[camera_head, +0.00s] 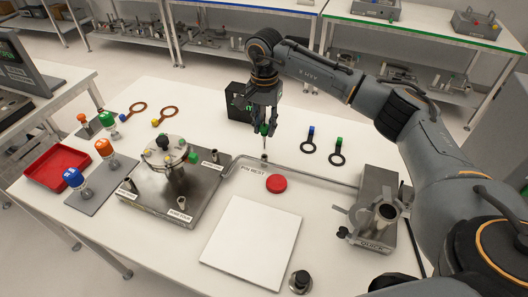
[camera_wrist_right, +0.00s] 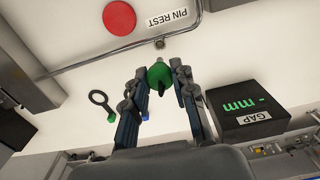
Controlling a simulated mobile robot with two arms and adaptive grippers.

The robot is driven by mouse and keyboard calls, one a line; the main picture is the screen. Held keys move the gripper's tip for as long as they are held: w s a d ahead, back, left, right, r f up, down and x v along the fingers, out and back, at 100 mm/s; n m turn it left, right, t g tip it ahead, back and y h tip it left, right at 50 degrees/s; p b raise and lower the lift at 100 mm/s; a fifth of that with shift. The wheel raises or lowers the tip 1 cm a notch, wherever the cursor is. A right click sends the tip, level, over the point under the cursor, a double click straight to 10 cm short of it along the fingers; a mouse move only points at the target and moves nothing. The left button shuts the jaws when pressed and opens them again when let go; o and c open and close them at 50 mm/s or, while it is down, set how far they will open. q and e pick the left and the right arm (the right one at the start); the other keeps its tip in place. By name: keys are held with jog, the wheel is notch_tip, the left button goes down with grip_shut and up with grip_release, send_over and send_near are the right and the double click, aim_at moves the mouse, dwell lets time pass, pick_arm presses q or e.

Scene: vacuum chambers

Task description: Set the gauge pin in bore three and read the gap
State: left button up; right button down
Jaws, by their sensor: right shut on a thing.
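My right gripper (camera_head: 264,128) is shut on the green-headed gauge pin (camera_head: 264,146). The pin hangs upright beside the PIN REST label (camera_head: 252,171); I cannot tell whether its tip touches the rest. In the wrist view the green head (camera_wrist_right: 159,76) sits between the fingers (camera_wrist_right: 160,88), with the label (camera_wrist_right: 166,20) beyond. The metal bore plate (camera_head: 150,213) lies to the left, with labels at its corners and a round flanged piece (camera_head: 168,153) on top. I cannot read which label is bore three. The black GAP readout (camera_wrist_right: 250,112) shows a green dash and "mm". My left gripper is out of view.
A red disc (camera_head: 276,184) and a white square plate (camera_head: 252,240) lie in front of the pin. A metal block (camera_head: 375,215) stands right. Dark ring tools (camera_head: 308,146) lie right of the gripper. A red tray (camera_head: 58,167) and colour-topped pieces (camera_head: 103,148) stand left.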

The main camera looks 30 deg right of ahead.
aim_at(264, 126)
jog(key=shift+r+p, duration=1.45)
jog(key=shift+r, duration=1.35)
